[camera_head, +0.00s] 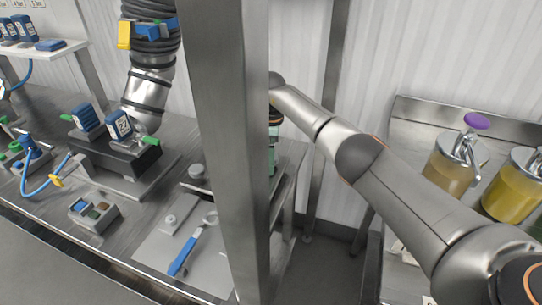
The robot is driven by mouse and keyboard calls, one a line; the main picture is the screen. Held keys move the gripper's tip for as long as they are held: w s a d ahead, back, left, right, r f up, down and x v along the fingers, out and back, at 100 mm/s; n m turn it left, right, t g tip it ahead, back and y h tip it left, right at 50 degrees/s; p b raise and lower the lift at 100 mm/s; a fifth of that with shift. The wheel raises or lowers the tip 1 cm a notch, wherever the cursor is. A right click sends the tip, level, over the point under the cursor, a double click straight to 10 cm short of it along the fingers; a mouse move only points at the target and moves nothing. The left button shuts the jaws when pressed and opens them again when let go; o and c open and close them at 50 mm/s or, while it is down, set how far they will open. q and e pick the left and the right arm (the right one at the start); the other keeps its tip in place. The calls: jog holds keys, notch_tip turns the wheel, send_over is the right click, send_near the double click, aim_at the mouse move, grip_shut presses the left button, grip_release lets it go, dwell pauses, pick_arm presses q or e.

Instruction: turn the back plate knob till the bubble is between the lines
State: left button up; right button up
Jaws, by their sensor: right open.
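My right arm reaches in from the lower right and bends down behind the grey post (230,150). My right gripper (273,150) is open at its end, mostly hidden by the post, with only a narrow dark and greenish strip showing. A flat pale plate (215,265) lies on the steel bench left of the post. It carries a small round knob (171,220) and a blue-handled wrench (186,252). A short grey cylinder (197,171) stands behind it. I cannot tell which part is the back plate knob. No bubble or lines can be made out. My left gripper is out of view.
A corrugated hose (150,45) hangs above. Lidded jars (450,165) (510,185) stand on a counter at right. The upright post blocks the middle.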

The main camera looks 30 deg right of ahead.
grip_shut()
dwell(0.7)
